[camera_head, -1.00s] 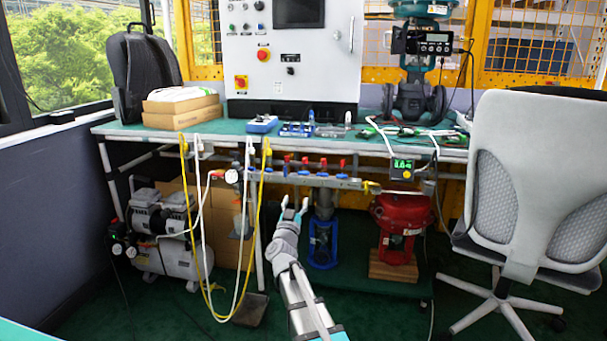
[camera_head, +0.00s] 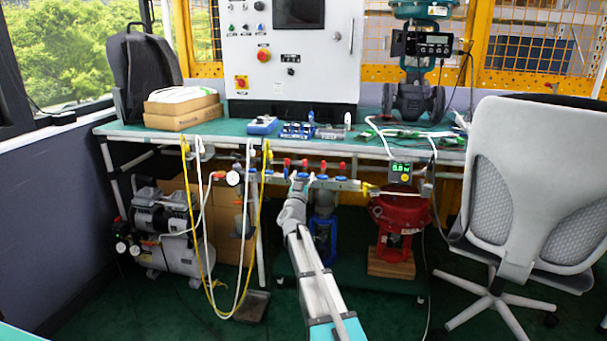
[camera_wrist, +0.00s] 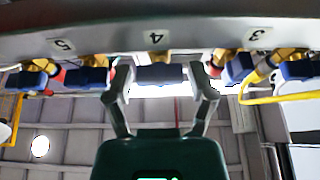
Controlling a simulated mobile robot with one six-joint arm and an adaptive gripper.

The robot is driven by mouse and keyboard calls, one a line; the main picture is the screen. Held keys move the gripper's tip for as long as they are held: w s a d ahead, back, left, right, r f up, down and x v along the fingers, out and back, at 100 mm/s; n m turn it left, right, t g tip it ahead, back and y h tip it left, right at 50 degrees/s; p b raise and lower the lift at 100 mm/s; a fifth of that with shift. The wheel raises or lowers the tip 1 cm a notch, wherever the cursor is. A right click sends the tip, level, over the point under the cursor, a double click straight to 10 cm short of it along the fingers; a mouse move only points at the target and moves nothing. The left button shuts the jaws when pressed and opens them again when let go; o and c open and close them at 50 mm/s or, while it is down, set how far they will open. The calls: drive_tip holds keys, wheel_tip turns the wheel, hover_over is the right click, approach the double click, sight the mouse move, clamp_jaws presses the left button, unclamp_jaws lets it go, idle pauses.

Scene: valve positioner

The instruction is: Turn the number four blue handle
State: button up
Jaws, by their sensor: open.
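The number four blue handle (camera_wrist: 160,74) is in the middle of the wrist view, below the upside-down "4" label (camera_wrist: 155,37) and its brass fitting. My gripper (camera_wrist: 160,82) is open, with one finger on each side of this handle. Narrow gaps seem to show between fingers and handle; I cannot tell if either touches. In the head view my gripper (camera_head: 299,182) is up at the valve manifold (camera_head: 345,184) under the bench and partly hides the handle there.
Neighbouring blue handles stand close by, under label 5 (camera_wrist: 92,76) and label 3 (camera_wrist: 240,69). A yellow hose (camera_wrist: 275,97) hangs at the right of the wrist view. The bench (camera_head: 225,128) is above the manifold; a red actuator (camera_head: 398,215) stands below right.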

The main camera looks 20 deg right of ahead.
drive_tip(key=shift+w+d+r, duration=0.1)
drive_tip(key=shift+w, duration=0.05)
drive_tip(key=shift+c, duration=0.2)
drive_tip(key=c, duration=0.8)
drive_tip(key=shift+m+g+h, duration=0.65)
drive_tip(key=shift+m+h, duration=0.1)
drive_tip(key=shift+m, duration=0.95)
drive_tip(key=shift+m+g+h, duration=0.65)
drive_tip(key=shift+m+h, duration=0.1)
drive_tip(key=shift+m, duration=0.95)
drive_tip(key=shift+c, duration=0.2)
drive_tip(key=o, duration=0.9)
drive_tip(key=shift+n, duration=0.3)
